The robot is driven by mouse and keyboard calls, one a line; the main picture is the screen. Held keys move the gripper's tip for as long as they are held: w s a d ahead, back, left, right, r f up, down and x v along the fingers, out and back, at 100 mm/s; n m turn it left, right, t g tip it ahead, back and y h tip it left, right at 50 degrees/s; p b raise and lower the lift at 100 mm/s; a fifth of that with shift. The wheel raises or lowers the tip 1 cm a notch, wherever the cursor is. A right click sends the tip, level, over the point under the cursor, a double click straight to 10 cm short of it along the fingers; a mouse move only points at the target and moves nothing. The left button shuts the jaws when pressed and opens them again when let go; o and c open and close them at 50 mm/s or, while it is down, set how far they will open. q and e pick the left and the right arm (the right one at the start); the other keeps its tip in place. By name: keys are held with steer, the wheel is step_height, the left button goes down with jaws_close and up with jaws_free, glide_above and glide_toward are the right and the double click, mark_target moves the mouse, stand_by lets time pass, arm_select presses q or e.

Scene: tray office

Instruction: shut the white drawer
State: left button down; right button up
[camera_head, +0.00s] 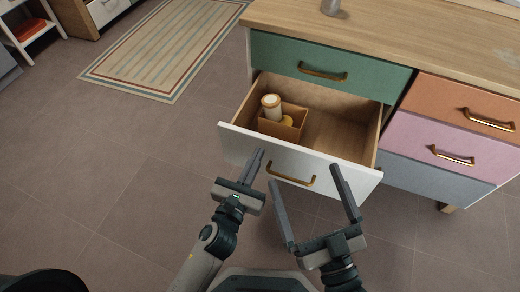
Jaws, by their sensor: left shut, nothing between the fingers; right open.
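The white drawer (347,173) is pulled out from the wooden-topped cabinet, below a closed green drawer (290,58). It has a brass handle (292,180) on its front. Inside it stands a small brown box (283,127) with a white cylinder (271,106) in it. My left gripper (257,158) is shut and empty, with its fingertips at the left part of the white front; I cannot tell whether they touch it. My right gripper (304,176) is open and empty, its fingers spread in front of the handle area.
Closed orange (455,104), pink (450,147) and grey-blue (425,182) drawers are at the right. A metal object (331,6) stands on the cabinet top (400,28). A striped rug (165,48) lies at the upper left. The tiled floor at left is clear.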

mark_target(265, 141)
arm_select(q)
steer(key=shift+w+d, duration=0.2)
steer(key=shift+w, duration=0.4)
steer(key=shift+w+d, duration=0.2)
steer(key=shift+w, duration=0.5)
arm_select(e)
steer(key=shift+s+r+t, duration=0.25)
steer(key=shift+r+t, duration=0.05)
steer(key=shift+r, duration=0.25)
arm_select(q)
steer(key=shift+w, duration=0.1)
arm_select(e)
steer(key=shift+f, duration=0.1)
arm_select(q)
steer(key=shift+w+d+r, duration=0.1)
steer(key=shift+w, duration=0.1)
steer(key=x, duration=0.5)
steer(key=shift+d+p, duration=0.1)
steer(key=shift+p, duration=0.3)
steer(key=b+x, duration=0.3)
steer(key=x, duration=1.8)
arm_select(e)
step_height(265, 141, up, 6)
steer(key=s+d+t+y, duration=0.1)
steer(key=s+t, duration=0.1)
steer(key=t, duration=0.2)
steer(key=shift+s+r, duration=0.2)
